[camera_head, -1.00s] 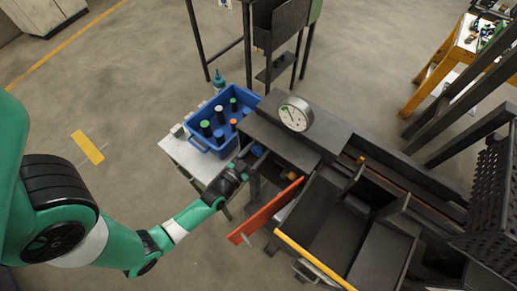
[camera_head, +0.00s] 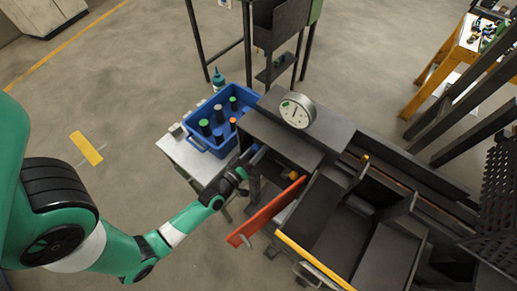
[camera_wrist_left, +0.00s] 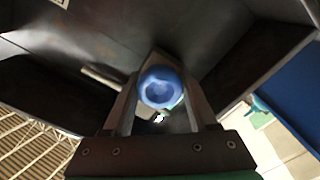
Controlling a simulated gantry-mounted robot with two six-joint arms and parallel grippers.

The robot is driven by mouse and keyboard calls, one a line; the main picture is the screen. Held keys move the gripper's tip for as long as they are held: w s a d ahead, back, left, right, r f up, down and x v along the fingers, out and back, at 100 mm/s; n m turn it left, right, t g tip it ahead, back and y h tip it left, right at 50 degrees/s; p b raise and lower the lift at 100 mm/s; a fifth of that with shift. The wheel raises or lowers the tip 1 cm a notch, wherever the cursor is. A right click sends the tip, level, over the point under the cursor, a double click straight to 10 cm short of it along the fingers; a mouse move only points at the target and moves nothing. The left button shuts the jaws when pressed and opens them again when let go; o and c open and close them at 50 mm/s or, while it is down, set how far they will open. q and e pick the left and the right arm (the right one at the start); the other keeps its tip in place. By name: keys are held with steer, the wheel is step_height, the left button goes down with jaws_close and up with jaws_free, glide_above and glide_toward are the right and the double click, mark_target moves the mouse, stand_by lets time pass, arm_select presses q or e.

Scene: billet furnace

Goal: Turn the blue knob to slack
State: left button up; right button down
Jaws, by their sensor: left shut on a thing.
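The blue knob (camera_wrist_left: 160,86) shows in the left wrist view as a round cap with a dished face. It sits between the two fingers of my left gripper (camera_wrist_left: 162,108), one finger on each side. In the head view my left gripper (camera_head: 246,165) is at the left end of the dark furnace bench, and the knob is mostly hidden there by the gripper and bench. The gripper is shut on the knob. My right gripper is not in view. A round white dial gauge (camera_head: 297,111) stands on the bench above; its needle is too small to read surely.
A blue crate (camera_head: 208,146) with several capped bottles stands on a pale table (camera_head: 177,154) left of the bench. An orange knob (camera_head: 293,175) and a red-orange bar (camera_head: 262,213) are just right of my gripper. Open floor lies left.

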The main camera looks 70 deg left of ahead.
arm_select(q)
steer(key=n+b, duration=0.1)
steer(key=n, duration=0.4)
stand_by(0.5)
steer(key=o, duration=1.4)
steer(key=v, duration=1.1)
steer(key=shift+s+d+p, duration=0.2)
steer(key=shift+s+p, duration=0.1)
steer(key=shift+p, duration=0.1)
